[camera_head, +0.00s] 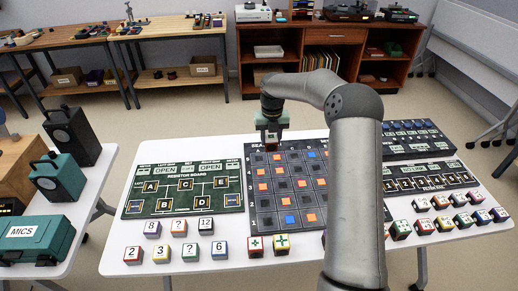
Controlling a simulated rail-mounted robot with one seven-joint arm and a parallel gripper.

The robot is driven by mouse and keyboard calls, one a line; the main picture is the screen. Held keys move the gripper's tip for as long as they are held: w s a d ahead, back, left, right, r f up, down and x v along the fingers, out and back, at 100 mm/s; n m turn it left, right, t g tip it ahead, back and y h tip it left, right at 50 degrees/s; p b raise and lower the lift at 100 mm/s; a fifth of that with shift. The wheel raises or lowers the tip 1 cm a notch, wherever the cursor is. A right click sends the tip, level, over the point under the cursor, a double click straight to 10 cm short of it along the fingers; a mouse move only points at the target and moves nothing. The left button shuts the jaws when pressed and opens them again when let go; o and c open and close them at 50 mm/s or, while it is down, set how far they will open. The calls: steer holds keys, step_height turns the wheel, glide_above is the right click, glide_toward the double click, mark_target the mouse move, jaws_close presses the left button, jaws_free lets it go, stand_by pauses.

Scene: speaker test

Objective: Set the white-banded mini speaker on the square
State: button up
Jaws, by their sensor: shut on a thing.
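My gripper (271,132) is at the far edge of the grid board (252,222) and points down. It is shut on a small dark thing with a reddish face, mostly hidden between the jaws. I cannot make out a white band on it, or whether it touches the board. The grid board has dark squares, several with orange or blue pieces. No white-banded mini speaker can be clearly picked out elsewhere, and which square is meant cannot be told. My arm hides part of the board's right side.
A green resistor board (190,208) lies left of the grid. Several marked cubes (133,255) stand along the front of the white table (118,225). Panels (425,178) and more cubes (400,230) are at right. A left table holds teal boxes (57,177) and a MICS case (36,240).

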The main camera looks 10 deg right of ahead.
steer(key=w+a+f, duration=0.1)
steer(key=f, duration=0.1)
steer(key=w+a+f, duration=0.1)
steer(key=w, duration=0.1)
steer(key=w+a+f+p, duration=0.1)
steer(key=f, duration=0.1)
steer(key=shift+w+f, duration=0.35)
steer(key=shift+w, duration=0.05)
steer(key=shift+w+a+f+p, duration=0.15)
steer(key=shift+w+f+p, duration=0.15)
steer(key=shift+f, duration=0.25)
step_height(320, 180, down, 2)
steer(key=shift+f+p, duration=0.15)
steer(key=shift+p, duration=0.4)
steer(key=shift+f+b, duration=0.35)
steer(key=shift+f, duration=0.15)
steer(key=o, duration=1)
steer(key=shift+r, duration=0.1)
